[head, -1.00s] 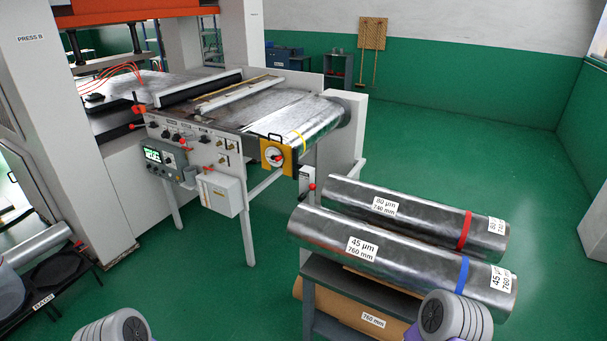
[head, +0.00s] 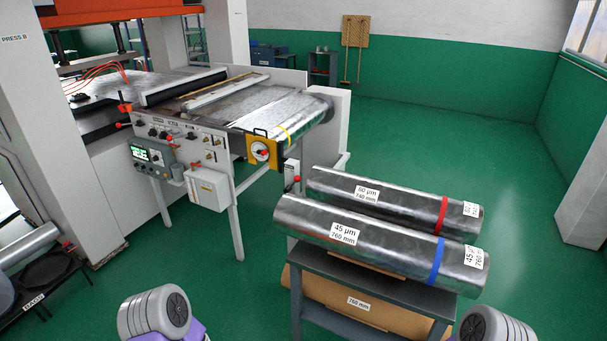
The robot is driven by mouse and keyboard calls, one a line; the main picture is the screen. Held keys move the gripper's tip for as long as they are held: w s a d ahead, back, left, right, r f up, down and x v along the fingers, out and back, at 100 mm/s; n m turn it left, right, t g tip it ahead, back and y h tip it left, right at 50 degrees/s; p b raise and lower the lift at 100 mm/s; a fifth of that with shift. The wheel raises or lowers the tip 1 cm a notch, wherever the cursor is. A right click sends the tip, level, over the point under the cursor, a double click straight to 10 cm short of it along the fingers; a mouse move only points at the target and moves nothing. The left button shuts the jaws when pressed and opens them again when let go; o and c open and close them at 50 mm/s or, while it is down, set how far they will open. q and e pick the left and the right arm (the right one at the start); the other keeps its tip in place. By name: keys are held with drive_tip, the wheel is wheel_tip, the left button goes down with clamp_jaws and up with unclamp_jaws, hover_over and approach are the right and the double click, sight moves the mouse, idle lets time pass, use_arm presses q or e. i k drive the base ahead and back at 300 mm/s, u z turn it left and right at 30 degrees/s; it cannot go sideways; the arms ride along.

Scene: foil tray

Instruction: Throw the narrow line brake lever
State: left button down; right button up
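Several red-handled controls show on the machine in the head view, and I cannot tell which one is the narrow line brake lever. A red-knobbed lever (head: 296,179) stands on a small grey box at the machine's near right corner. A yellow unit with a red knob (head: 264,152) is beside the foil web. A red lever (head: 125,107) and a red handle (head: 122,125) sit at the panel's left end. The control panel's labels are too small to read. Neither of my grippers is in view; only grey and purple parts of my arms show at the bottom edge.
Two foil rolls, one marked 60 or 80 µm (head: 403,199) and one marked 45 µm (head: 390,246), lie on a grey rack (head: 297,300) in front of the machine's right end. A brown roll (head: 345,296) lies below. Green floor is open between machine and rack.

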sight(297, 178)
drive_tip(key=i, duration=0.35)
drive_tip(key=u, duration=0.8)
